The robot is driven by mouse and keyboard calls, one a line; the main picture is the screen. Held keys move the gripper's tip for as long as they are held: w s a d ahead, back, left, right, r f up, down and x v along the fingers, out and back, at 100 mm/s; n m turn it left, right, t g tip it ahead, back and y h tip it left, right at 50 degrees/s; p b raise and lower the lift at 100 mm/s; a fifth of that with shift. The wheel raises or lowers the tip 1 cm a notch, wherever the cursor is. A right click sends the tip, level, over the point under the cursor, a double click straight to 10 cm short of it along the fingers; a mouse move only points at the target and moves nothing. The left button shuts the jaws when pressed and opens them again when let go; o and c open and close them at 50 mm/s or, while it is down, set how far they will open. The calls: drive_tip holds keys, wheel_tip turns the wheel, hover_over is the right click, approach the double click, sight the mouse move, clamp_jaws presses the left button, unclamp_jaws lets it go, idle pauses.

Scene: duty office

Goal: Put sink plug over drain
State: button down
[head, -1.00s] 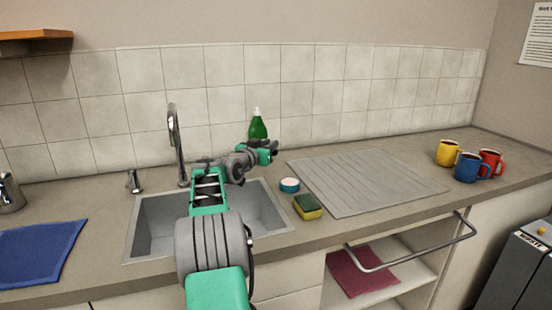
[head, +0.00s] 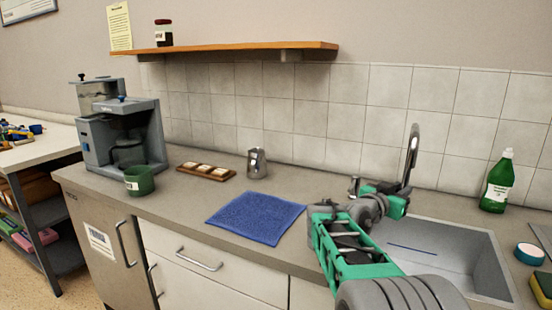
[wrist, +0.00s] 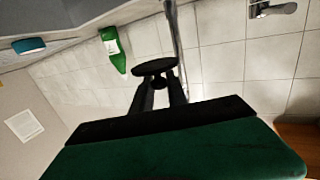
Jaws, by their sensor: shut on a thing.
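My gripper (wrist: 157,84) is shut on the sink plug (wrist: 153,66), a dark round disc seen at the fingertips in the wrist view. In the head view, my arm reaches over the left part of the grey sink (head: 450,238), with its hand close to the metal tap (head: 411,155) in the picture. I cannot make out the plug clearly there. A thin blue strip (head: 412,249) shows inside the sink. The drain is not visible; my arm covers part of the basin.
A green bottle (head: 497,182), a teal round tin (head: 529,254) and a sponge (head: 542,288) stand right of the sink. A blue cloth (head: 256,217) lies left, with a metal jug (head: 257,163) behind it. A green mug (head: 139,180) and coffee machine (head: 122,130) are farther left.

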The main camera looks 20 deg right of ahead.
drive_tip(key=a+f+n+t+y+p, duration=0.25)
drive_tip(key=a+n+y, duration=0.2)
drive_tip(key=a, duration=0.95)
drive_tip(key=a+f+n+t+y+p, duration=0.25)
drive_tip(key=a+t+y, duration=0.2)
drive_tip(key=a, duration=0.85)
drive_tip(key=a+f+n+t+y+p, duration=0.25)
drive_tip(key=a+n+y, duration=0.25)
drive_tip(key=a, duration=0.9)
drive_tip(key=s+d+r+n+t+y+p, duration=0.1)
drive_tip(key=s+r+p, duration=0.3)
drive_tip(key=p, duration=0.4)
drive_tip(key=shift+s+r+y, duration=0.4)
drive_tip(key=shift+r+y, duration=0.1)
drive_tip(key=shift+r, duration=0.35)
